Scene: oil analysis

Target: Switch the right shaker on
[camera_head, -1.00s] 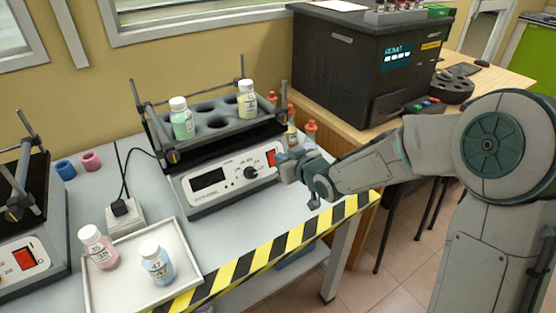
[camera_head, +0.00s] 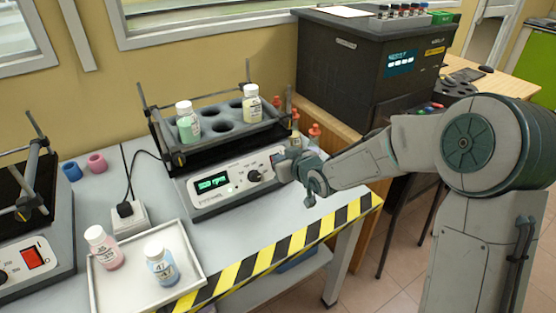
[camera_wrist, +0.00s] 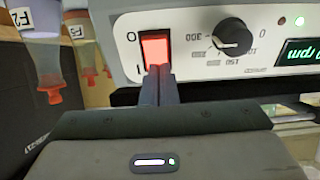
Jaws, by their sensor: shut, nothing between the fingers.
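The right shaker (camera_head: 205,201) stands on the bench with its display (camera_head: 212,183) lit green, reading rpm. Its rack holds a green bottle (camera_head: 187,124) and a cream bottle (camera_head: 251,105). In the wrist view, the red rocker switch (camera_wrist: 155,49) glows bright, with the dial (camera_wrist: 232,38) beside it. My gripper (camera_wrist: 158,75) is shut and empty, its fingertips at the switch's lower edge as seen there; I cannot tell if they touch it.
A left shaker (camera_head: 35,240) stands at the far left. A white tray (camera_head: 190,290) with a pink and a blue bottle lies in front. A black machine (camera_head: 350,75) stands behind right.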

